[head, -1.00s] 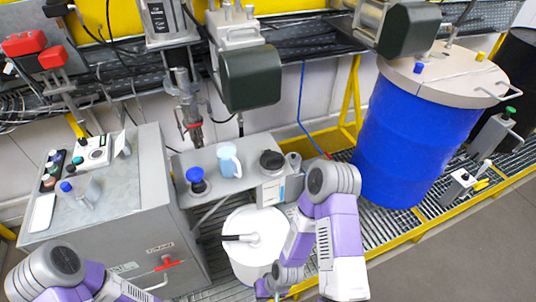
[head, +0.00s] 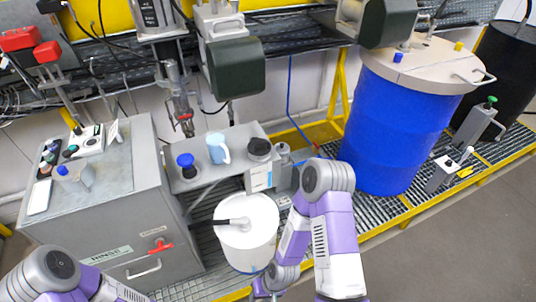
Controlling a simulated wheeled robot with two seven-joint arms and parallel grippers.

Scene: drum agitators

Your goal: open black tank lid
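The black tank (head: 500,72) is a tall dark drum at the far right edge, standing behind and right of the blue drum. It is partly cut off by the frame, and little of its lid shows. My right arm is purple and white in the lower middle. Its gripper (head: 264,288) is low at the bottom edge, in front of the white bucket and far from the black tank. Its fingers are too small and hidden to judge. Only part of my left arm shows at the lower left; its gripper is outside the view.
A blue drum (head: 390,130) with a beige lid (head: 425,62) stands between my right arm and the black tank. A white bucket (head: 247,245) and a grey cabinet (head: 105,215) are in front. A yellow-edged grating runs below the drums. The grey floor at lower right is clear.

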